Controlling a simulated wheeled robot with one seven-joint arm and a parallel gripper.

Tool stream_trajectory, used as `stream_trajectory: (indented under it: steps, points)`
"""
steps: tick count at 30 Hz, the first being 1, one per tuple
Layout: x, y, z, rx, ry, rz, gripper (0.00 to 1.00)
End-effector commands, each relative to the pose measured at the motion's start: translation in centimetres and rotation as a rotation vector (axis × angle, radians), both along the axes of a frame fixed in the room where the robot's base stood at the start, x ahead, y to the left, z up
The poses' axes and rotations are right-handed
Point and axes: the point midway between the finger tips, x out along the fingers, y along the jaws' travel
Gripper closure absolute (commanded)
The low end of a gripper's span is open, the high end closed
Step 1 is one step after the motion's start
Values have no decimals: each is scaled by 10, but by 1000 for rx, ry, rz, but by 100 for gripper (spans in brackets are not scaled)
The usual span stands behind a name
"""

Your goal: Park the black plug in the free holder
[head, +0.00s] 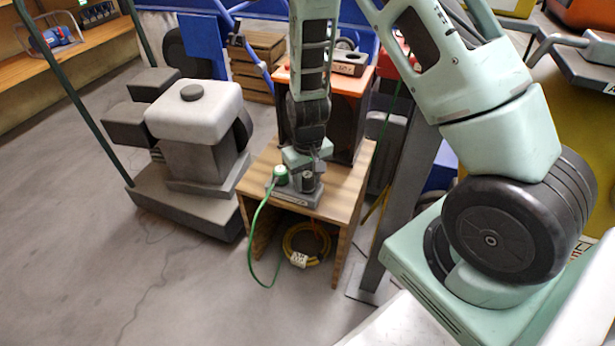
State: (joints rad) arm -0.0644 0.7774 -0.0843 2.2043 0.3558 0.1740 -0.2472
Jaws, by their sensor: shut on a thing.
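A grey holder block (292,196) sits on the front of a small wooden table. A green plug (280,174) with a green cord stands at the block's left side. My gripper (314,167) is low over the right part of the block, pointing down. It is shut on a dark piece, which looks like the black plug (308,181), small and partly hidden by the gripper. I cannot tell whether the plug is seated in a holder or just above one. The free holder cannot be made out clearly.
The green cord (251,240) hangs off the wooden table's (345,190) front left. A yellow coiled hose (288,247) lies beneath it. An orange-topped cabinet (360,85) stands close behind. A grey machine (195,110) is at left and a dark post (403,190) at right. Open floor lies front left.

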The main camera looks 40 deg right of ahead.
Motion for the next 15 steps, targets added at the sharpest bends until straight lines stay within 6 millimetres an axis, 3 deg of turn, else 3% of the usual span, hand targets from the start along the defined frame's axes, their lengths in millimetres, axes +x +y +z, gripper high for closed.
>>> stream_trajectory:
  steps: [10,11,12,13,15]
  points:
    - [0,0,-9,0,0,0,86]
    - [0,0,-8,0,0,0,54]
    - [0,0,-8,0,0,0,43]
    - [0,0,-8,0,0,0,37]
    - [0,0,-8,0,0,0,37]
